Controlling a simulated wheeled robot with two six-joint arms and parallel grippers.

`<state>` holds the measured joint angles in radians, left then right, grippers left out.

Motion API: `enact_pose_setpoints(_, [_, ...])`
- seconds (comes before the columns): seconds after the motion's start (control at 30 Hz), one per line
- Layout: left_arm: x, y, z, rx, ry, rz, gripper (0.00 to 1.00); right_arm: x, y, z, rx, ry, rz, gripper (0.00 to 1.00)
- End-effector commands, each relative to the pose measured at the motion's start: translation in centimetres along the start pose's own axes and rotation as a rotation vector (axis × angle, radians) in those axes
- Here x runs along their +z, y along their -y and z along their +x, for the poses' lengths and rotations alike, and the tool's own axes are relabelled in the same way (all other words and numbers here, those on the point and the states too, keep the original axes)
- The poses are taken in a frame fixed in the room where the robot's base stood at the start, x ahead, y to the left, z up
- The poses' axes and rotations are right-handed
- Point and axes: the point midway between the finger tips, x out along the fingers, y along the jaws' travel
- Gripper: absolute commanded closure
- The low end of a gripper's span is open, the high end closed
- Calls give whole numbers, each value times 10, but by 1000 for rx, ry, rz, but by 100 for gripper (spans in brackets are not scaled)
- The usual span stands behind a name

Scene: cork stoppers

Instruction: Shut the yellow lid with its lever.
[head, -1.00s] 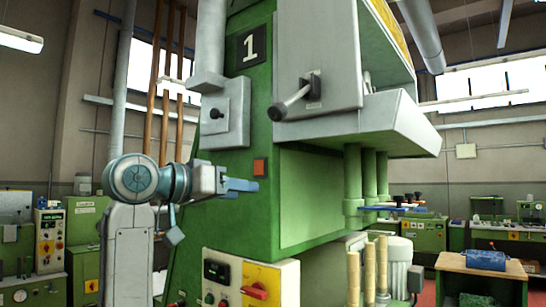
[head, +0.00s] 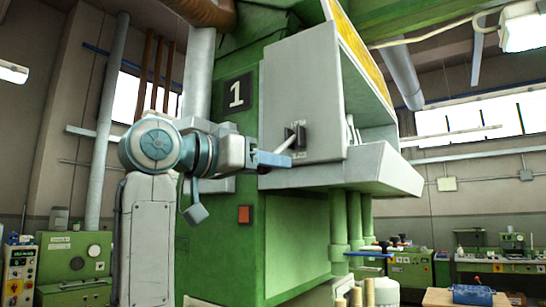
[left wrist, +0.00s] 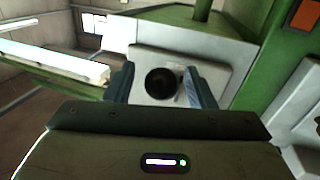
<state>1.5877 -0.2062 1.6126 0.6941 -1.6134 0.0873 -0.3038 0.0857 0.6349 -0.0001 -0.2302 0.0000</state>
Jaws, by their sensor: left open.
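The yellow lid (head: 360,44) stands steeply raised at the top of the grey housing (head: 290,85), with open space below it. Its lever (head: 286,145) sticks out from a dark mount on the housing's front, slanting down to the left. My left gripper (head: 288,160) is at the lever's free end, which its fingers hide in the head view. In the left wrist view, a black ball knob (left wrist: 163,82) sits between the two open fingers (left wrist: 158,85), with space at its sides. My right gripper is not in view.
The green machine column (head: 285,230) with a number plate (head: 237,93) stands behind my left arm. A grey ledge (head: 385,172) juts out at the right of the housing. An orange button (head: 244,214) is below the gripper. Workbenches stand farther back.

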Motion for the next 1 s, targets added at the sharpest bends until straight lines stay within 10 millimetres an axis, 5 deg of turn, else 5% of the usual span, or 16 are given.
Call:
enact_pose_setpoints(0.2, [-1,0,19,0,0,0,50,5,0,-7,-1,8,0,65])
enact_pose_setpoints(0.5, [0,0,21,-1,0,0,50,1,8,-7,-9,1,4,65])
enact_pose_setpoints(0.77, [0,0,21,-1,0,0,100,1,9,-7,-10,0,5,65])
enact_pose_setpoints(1.0, [-2,3,19,-2,0,0,100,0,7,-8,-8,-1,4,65])
